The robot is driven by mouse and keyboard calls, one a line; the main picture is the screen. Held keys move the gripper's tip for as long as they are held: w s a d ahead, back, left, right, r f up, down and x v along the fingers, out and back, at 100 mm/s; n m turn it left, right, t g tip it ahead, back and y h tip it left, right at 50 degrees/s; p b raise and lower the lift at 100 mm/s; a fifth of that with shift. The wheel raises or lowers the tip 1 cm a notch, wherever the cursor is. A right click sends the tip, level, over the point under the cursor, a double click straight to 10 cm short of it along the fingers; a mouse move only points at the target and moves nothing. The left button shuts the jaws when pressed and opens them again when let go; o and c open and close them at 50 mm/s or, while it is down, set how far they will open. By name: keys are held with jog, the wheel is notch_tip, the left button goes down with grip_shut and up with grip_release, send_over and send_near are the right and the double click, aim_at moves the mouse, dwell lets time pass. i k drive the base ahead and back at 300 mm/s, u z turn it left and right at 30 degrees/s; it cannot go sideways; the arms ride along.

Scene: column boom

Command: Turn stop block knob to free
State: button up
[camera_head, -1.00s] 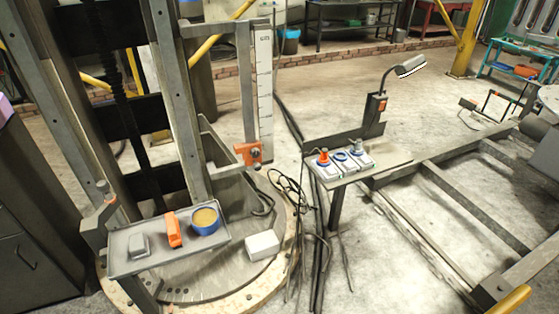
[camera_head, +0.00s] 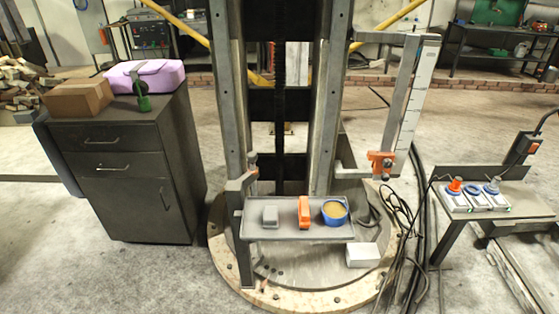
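An orange stop block (camera_head: 382,162) sits at the lower end of the upright graduated scale (camera_head: 413,100), right of the column. A small dark knob (camera_head: 387,173) seems to show on its front; its setting is too small to read. The block is beside a grey bracket arm (camera_head: 345,171) that reaches out from the column. My gripper is not in view.
A tray (camera_head: 290,232) on the column's front holds a grey piece (camera_head: 270,216), an orange piece (camera_head: 304,213) and a blue tub (camera_head: 335,211). A white box (camera_head: 362,254) lies on the round base. Cables (camera_head: 410,225) and a control stand (camera_head: 470,217) stand right; a dark cabinet (camera_head: 125,170) stands left.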

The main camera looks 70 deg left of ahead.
aim_at(387, 163)
jog(key=u, duration=1.8)
jog(key=i, duration=1.65)
